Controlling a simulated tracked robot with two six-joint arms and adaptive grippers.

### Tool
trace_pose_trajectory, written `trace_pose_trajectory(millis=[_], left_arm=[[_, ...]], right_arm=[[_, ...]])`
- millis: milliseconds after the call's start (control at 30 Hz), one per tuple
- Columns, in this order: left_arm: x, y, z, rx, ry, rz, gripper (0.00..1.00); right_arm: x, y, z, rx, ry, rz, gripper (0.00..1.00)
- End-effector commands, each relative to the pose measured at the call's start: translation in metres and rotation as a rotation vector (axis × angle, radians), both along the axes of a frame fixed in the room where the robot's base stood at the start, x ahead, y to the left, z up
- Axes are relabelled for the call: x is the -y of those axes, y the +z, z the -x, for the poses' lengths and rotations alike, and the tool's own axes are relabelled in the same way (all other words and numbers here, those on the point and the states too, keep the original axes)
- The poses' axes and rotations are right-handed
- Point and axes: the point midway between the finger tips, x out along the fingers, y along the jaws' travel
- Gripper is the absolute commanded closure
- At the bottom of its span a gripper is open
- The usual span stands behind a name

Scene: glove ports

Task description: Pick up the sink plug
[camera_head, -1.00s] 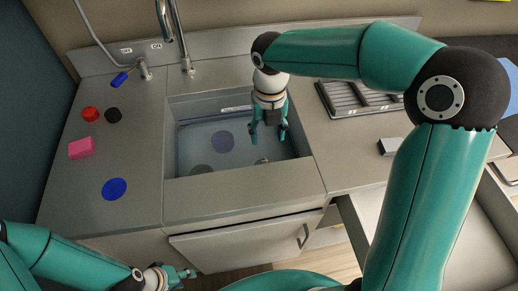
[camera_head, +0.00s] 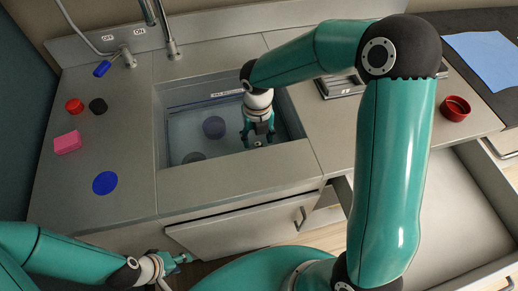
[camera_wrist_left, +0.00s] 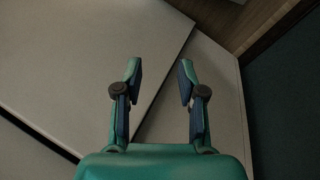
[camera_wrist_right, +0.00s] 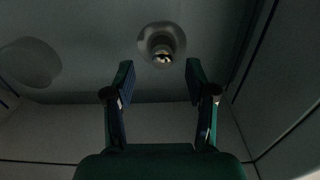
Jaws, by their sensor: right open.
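The sink plug (camera_wrist_right: 162,44), a round disc with a shiny knob in its middle, lies on the sink floor in the right wrist view. My right gripper (camera_head: 258,138) reaches down into the sink (camera_head: 167,142). In its wrist view its open fingers (camera_wrist_right: 160,68) point towards the plug, with nothing between them. The plug is partly hidden by the gripper in the head view. My left gripper (camera_head: 183,258) is low in front of the cabinet. It is open and empty in the left wrist view (camera_wrist_left: 160,68).
The sink holds water and a dark disc (camera_head: 214,127); its walls surround my right gripper. A red bowl (camera_head: 455,107) stands right. An open drawer (camera_head: 450,205) juts out.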

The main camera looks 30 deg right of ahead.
Motion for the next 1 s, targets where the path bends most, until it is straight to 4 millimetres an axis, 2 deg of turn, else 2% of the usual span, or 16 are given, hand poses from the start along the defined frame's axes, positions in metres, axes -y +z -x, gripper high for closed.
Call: trace_pose_trajectory(millis=[400,667,1000], left_arm=[[0.0,0.0,0.0,0.0,0.0,0.0,0.6],[0.0,0.0,0.0,0.0,0.0,0.0,0.6],[0.0,0.0,0.0,0.0,0.0,0.0,0.6]], right_arm=[[0.003,-0.049,-0.001,-0.003,-0.001,-0.001,0.44],[0.003,-0.051,-0.001,-0.001,-0.002,0.0,0.44],[0.003,-0.051,-0.001,-0.001,-0.001,0.0,0.99]])
